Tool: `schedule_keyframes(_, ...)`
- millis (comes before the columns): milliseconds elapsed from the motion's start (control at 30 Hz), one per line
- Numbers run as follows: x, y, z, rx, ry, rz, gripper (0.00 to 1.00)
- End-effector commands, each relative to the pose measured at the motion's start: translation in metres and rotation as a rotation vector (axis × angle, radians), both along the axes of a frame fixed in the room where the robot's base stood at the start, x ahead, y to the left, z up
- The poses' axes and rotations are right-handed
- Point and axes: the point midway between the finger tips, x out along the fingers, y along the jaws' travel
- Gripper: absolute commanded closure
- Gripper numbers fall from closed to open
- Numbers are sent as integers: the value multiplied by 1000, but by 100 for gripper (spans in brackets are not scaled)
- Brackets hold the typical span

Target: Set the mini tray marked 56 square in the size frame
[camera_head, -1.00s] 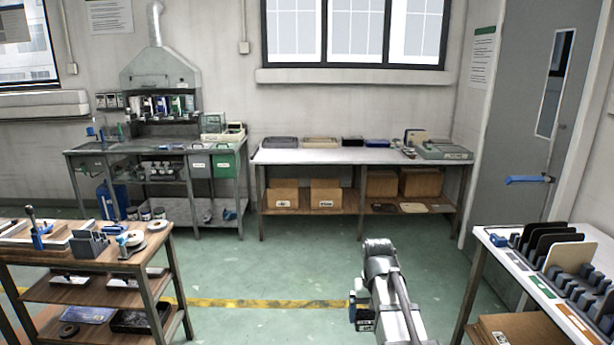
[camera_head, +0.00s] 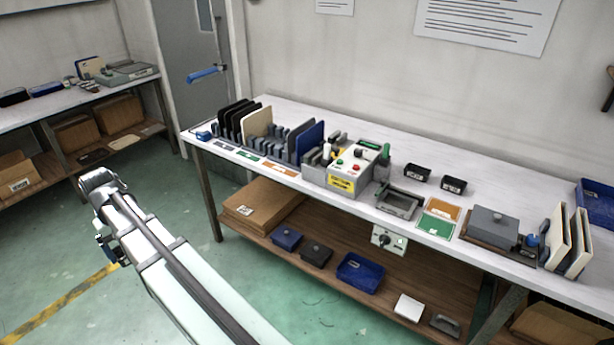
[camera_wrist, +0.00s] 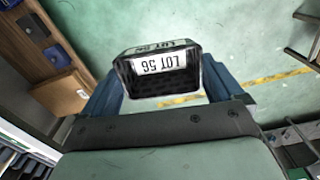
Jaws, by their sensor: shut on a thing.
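The mini tray (camera_wrist: 160,84) is small and black, with a white label reading "LOT 56" upside down in the wrist view. My gripper (camera_wrist: 163,88) is shut on it, with a blue finger on each side. In the head view my gripper (camera_head: 106,246) is at the left, above the floor and well away from the bench. The tray cannot be made out clearly there. A grey open frame (camera_head: 384,208), which looks like the size frame, lies at the bench's front edge, right of the control box. It appears empty.
The white bench (camera_head: 300,119) carries a rack of upright panels (camera_head: 258,122), a control box (camera_head: 345,172), two small black trays (camera_head: 417,173) (camera_head: 453,186), coloured cards (camera_head: 438,217) and a grey block (camera_head: 492,225). A shelf below holds blue trays (camera_head: 360,271). The floor between is clear.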

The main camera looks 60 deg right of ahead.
Motion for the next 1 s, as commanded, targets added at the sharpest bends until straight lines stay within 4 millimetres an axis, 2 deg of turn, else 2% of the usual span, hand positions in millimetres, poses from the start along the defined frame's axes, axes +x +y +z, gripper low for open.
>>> schedule_keyframes(33, 8, -18, 4, 0, 0, -36, 36)
schedule_keyframes(200, 19, -73, 13, 1, 1, -153, 36)
schedule_keyframes(467, 26, -161, 28, 0, 0, -329, 36)
schedule_keyframes(733, 20, -255, 45, 0, 0, -512, 36)
schedule_keyframes(1000, 1, -351, 62, 1, 0, -695, 36)
